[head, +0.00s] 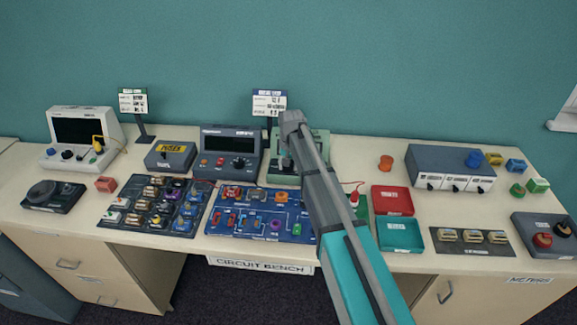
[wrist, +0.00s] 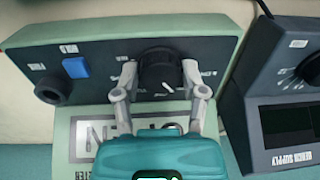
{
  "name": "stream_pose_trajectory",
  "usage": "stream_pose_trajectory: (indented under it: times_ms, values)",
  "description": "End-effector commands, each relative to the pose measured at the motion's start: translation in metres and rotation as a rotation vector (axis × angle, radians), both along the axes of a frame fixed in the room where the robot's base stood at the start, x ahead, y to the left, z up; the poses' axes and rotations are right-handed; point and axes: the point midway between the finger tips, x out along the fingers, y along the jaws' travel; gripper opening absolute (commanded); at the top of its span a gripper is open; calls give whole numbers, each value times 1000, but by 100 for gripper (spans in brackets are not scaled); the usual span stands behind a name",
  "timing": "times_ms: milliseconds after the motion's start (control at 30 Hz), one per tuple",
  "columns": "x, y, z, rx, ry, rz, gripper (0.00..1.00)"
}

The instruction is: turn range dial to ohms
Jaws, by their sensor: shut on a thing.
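The range dial (wrist: 158,68) is a black round knob on the dark face of the pale green meter (wrist: 85,120) in the wrist view. Its white pointer mark slants toward the lower right there. The small labels around the dial are too blurred to read surely. My gripper (wrist: 160,72) is shut on the dial, one grey finger on each side. In the head view the meter (head: 313,141) stands at the back middle of the bench, and my arm hides its dial and most of its front.
A bench supply (head: 230,150) stands close on the meter's left in the head view. A blue circuit board (head: 262,232) lies in front. Red (head: 392,201) and teal (head: 400,235) trays lie at right, and a sign (head: 269,103) stands behind.

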Motion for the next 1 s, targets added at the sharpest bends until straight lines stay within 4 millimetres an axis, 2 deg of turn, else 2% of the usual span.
stream_pose_trajectory:
  times_ms: [33,200,667,1000]
  values:
    - [-1,-1,0,-1,2,-1,58]
    - [-1,-1,0,-1,1,-1,90]
    - [0,0,0,0,0,-5,90]
    - [0,0,0,0,0,-94,90]
